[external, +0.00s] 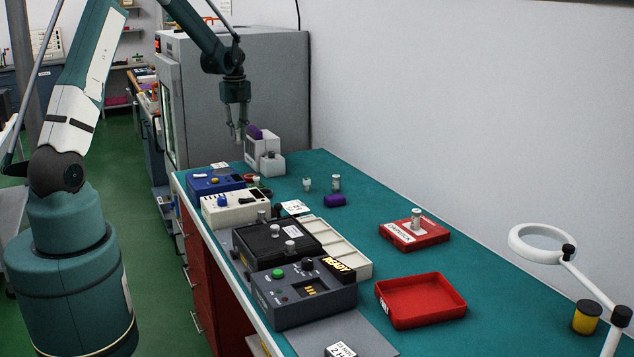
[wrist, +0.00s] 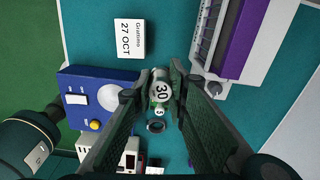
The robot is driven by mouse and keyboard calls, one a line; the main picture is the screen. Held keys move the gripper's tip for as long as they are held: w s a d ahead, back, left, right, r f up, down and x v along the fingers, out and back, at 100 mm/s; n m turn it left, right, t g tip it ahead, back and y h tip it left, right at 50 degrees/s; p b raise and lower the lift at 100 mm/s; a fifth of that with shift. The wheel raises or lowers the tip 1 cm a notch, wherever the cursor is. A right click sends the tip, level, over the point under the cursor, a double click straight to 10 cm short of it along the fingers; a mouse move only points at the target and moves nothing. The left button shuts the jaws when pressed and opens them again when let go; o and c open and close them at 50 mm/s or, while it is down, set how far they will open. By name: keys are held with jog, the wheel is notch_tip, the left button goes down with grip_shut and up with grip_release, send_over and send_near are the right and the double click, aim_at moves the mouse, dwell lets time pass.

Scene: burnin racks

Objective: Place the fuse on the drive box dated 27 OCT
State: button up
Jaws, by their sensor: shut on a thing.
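My gripper (external: 239,136) hangs high above the far end of the bench. In the wrist view its fingers (wrist: 164,84) are shut on a pale cylindrical fuse (wrist: 161,92) marked 30. The fuse is hard to make out in the external view. A white card (wrist: 130,38) reading 27 OCT lies beside a blue drive box (wrist: 92,97), left of the held fuse. The blue box (external: 213,183) also shows at the far left of the bench, with a white card (external: 220,166) behind it, unreadable there.
A white device (external: 262,147) with a purple top stands behind the blue box. A smaller cylinder (wrist: 159,110) marked 5 shows below the fuse. A cream box (external: 236,206), a black tray (external: 268,241) and a grey READY box (external: 305,299) line the front. The right bench has red trays (external: 421,300).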

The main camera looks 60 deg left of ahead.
jog(key=r+n, duration=0.1)
send_over(221, 166)
jog(key=shift+a, duration=0.3)
jog(key=shift+f+p, duration=0.35)
jog(key=shift+f, duration=2.7)
jog(key=shift+f, duration=1.9)
jog(key=shift+f, duration=0.15)
jog(key=o, duration=0.8)
jog(key=shift+o, duration=0.4)
